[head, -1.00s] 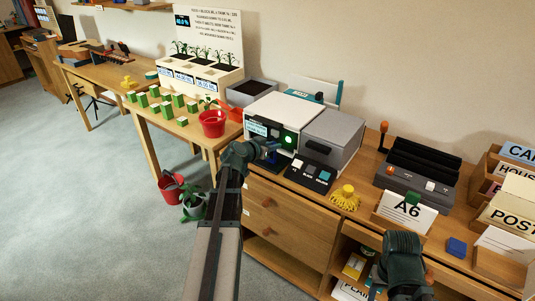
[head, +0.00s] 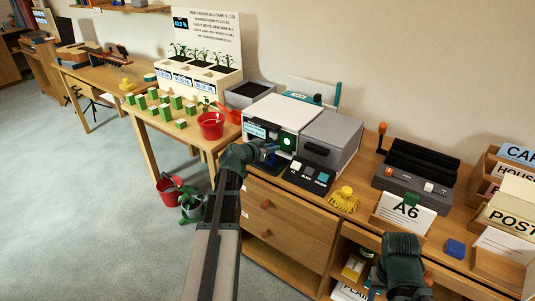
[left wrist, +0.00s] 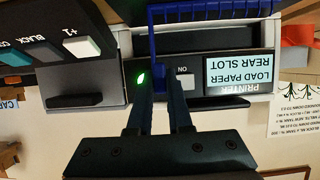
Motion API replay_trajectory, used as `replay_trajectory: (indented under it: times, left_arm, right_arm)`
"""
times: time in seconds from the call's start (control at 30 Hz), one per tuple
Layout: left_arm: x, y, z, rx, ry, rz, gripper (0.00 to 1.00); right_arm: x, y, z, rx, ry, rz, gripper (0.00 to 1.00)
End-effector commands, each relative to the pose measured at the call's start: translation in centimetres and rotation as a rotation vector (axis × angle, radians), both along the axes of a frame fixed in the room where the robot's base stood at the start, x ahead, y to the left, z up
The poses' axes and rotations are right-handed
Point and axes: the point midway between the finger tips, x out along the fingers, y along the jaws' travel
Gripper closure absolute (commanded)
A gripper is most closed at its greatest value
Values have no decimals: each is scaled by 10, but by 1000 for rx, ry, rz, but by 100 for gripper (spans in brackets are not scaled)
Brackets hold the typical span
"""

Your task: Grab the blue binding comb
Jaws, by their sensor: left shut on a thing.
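The blue binding comb (left wrist: 205,13) shows at the top of the left wrist view as a blue bar with a strip running down toward the fingers. My left gripper (left wrist: 168,100) is shut on it. In the head view my left gripper (head: 264,154) is in front of the printer (head: 290,113), and only a small dark-blue bit of the comb shows there. My right gripper (head: 376,284) is at the lower right, in front of the desk's open shelf. Its fingers are mostly hidden behind its wrist, so its opening cannot be seen.
A button panel (head: 309,176), a yellow tasselled item (head: 344,200), a grey binding machine (head: 414,180) and an A6 card stand (head: 404,213) crowd the desk to the right. A red pot (head: 210,125) stands on the left table.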

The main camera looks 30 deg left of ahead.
Motion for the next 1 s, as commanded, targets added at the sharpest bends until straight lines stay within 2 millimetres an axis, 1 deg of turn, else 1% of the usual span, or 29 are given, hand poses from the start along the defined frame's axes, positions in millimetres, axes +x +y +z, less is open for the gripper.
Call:
replay_trajectory:
  times: [0.13,0.27,0.57,0.6,0.63,1.0]
  left_arm:
    - [0,0,2,0,0,0,100]
    - [0,0,10,0,0,0,100]
    - [0,0,43,0,0,0,100]
    - [-7,-12,38,1,0,-3,100]
    - [-10,-18,38,1,0,-3,100]
    - [-49,-101,46,1,0,-4,100]
  right_arm:
    - [0,0,2,0,0,0,50]
    - [0,0,10,0,0,0,50]
    - [0,0,43,0,0,0,50]
    - [0,0,38,0,0,0,50]
    - [0,0,38,0,0,0,50]
    - [0,0,46,0,0,0,50]
